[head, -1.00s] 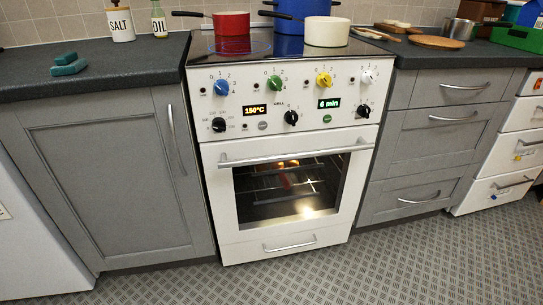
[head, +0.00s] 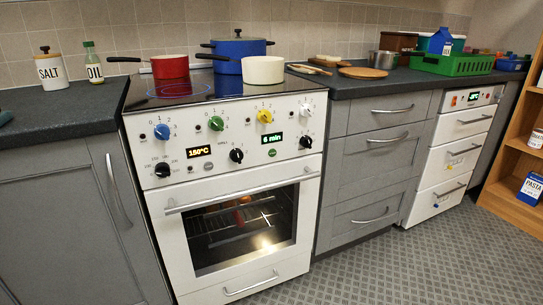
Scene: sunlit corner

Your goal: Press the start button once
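The white oven (head: 215,180) stands between grey cabinets, with a control panel on its front. A small green button (head: 272,153) sits below the green "6 min" display (head: 272,139); its label is too small to read. A grey button (head: 208,167) sits below the orange "150°C" display (head: 199,151). The oven door is shut and light shows behind its glass. Neither of my grippers is in view.
A red pan (head: 170,68), a blue pot (head: 236,50) and a white pot (head: 263,70) stand on the hob. A green crate (head: 455,66) is on the right counter. A wooden shelf (head: 522,150) stands at the far right. The patterned floor (head: 400,270) before the oven is clear.

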